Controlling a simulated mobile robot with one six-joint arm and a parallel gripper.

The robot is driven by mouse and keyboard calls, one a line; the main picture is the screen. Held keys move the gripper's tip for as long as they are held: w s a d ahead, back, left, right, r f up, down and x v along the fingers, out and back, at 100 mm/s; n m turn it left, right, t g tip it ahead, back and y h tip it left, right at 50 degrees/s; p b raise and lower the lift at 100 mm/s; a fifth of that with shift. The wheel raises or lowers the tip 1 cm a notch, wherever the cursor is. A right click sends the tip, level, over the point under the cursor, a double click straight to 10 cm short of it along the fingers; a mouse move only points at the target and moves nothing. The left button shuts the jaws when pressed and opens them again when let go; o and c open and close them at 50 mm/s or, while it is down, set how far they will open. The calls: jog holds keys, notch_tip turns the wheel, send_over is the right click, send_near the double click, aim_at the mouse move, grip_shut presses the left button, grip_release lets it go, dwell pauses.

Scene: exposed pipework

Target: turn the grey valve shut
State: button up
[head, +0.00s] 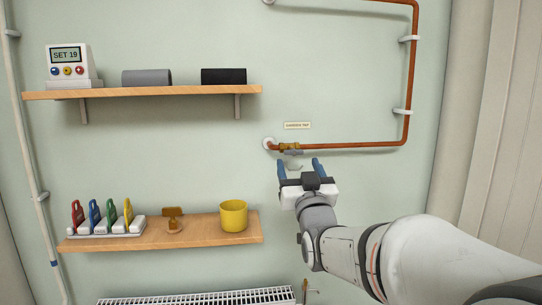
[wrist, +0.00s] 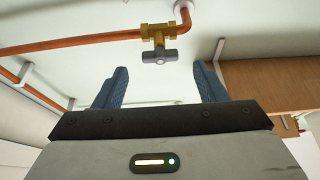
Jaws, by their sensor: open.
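The grey valve handle (head: 294,153) sits on a brass valve body (head: 288,147) at the left end of the lower copper pipe run. In the wrist view the grey handle (wrist: 160,57) is a short bar lying roughly along the pipe, below the brass body (wrist: 157,33). My gripper (head: 300,165) is open and empty, its two blue fingers pointing toward the valve from just below it in the head view. In the wrist view the fingers (wrist: 161,72) stand to either side of the handle, with the handle beyond their tips. No contact shows.
The copper pipe (head: 350,144) runs right from the valve and up, held by white clips. A small label (head: 297,125) is above the valve. A lower shelf (head: 190,238) with a yellow mug (head: 233,215) is at left. A radiator (head: 200,298) is below it.

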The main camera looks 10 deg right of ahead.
aim_at(294, 150)
jog(key=p+x, duration=0.1)
jog(key=x, duration=0.5)
jog(key=shift+w, duration=0.1)
jog(key=shift+c, duration=0.2)
jog(key=c, duration=0.9)
jog(key=shift+c, duration=0.2)
